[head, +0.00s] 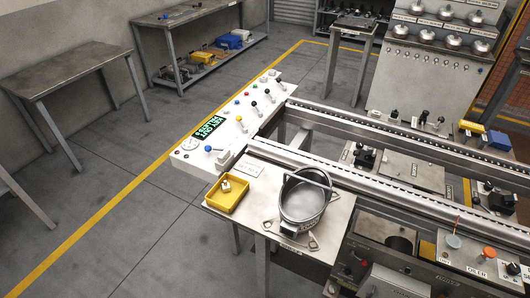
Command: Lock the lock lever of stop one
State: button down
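My gripper is not in this head view. Small black-knobbed fittings show around the rails, one at the near rail (364,156) and one beyond the far rail (424,117). They may be stops with levers, but their labels are too small to read. I cannot tell which is stop one or whether its lock lever is locked. A white control panel (187,166) with a gauge, a green-lit display (207,130) and several coloured-knob levers stands left of the rails.
A metal pot (303,203) and a yellow tray (227,192) stand on the front table (262,226). Two parallel rails (330,168) run rightward. An oiler station (480,255) is at lower right. Grey tables (65,72) stand at left. The floor (125,190) left of the panel is clear.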

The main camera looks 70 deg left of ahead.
aim_at(356, 152)
jog(key=u, duration=2.8)
jog(key=i, duration=1)
